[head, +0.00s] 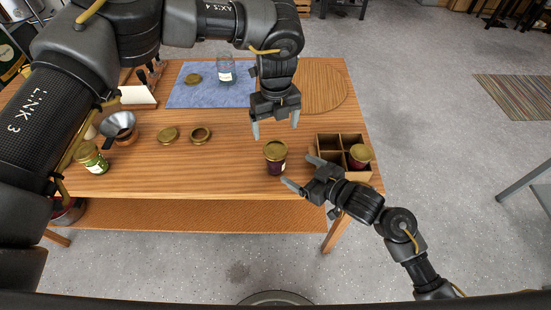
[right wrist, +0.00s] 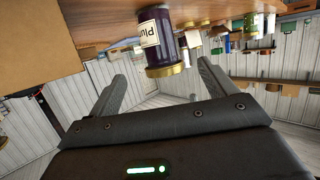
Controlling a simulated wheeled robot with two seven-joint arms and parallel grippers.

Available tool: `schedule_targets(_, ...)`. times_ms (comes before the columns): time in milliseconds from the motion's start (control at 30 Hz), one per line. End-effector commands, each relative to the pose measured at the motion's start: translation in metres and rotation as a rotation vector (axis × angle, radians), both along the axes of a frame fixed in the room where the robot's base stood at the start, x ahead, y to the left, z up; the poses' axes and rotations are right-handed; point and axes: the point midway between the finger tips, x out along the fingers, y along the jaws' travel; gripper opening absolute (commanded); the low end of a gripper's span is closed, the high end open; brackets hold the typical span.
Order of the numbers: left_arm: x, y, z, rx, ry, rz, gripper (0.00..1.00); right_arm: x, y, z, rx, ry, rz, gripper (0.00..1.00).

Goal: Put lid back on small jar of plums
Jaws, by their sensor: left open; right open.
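The jar of plums (head: 276,167) stands upright near the table's front edge, dark purple with a pale label. A gold lid (head: 275,151) sits on its mouth; I cannot tell whether it is screwed tight. In the right wrist view the jar (right wrist: 158,40) appears upside down, with its label partly readable and the gold lid (right wrist: 165,71) level on it. My left gripper (head: 275,127) is open and empty, pointing down above and just behind the jar. My right gripper (head: 302,172) is open just right of the jar, its fingers pointing towards it, apparently not touching.
A divided cardboard box (head: 328,141) at the right holds a gold-lidded jar (head: 360,155). Loose gold lids (head: 168,134) (head: 200,135) lie left of centre. A green jar (head: 90,157), a funnel (head: 120,127) and a blue cloth (head: 205,97) with a glass jar (head: 225,70) are further left.

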Motion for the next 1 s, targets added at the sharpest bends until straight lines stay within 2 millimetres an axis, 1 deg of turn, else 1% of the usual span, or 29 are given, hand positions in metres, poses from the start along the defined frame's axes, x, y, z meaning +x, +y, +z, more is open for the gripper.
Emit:
schedule_targets(367,0.0,0.001,0.0,-0.004,0.001,0.003,0.86,0.004,0.004,-0.001,0.001,0.0,0.002,0.84)
schedule_targets(467,0.0,0.0,0.0,-0.004,0.001,0.003,0.86,0.011,0.011,-0.004,0.002,0.0,0.002,0.84)
schedule_targets(800,0.0,-0.001,0.0,-0.004,0.0,0.001,0.86,0.05,0.05,-0.021,0.002,0.001,-0.001,0.84)
schedule_targets(1000,0.0,-0.001,0.0,-0.004,0.0,0.001,0.86,0.066,0.066,-0.029,0.0,0.001,0.0,0.84)
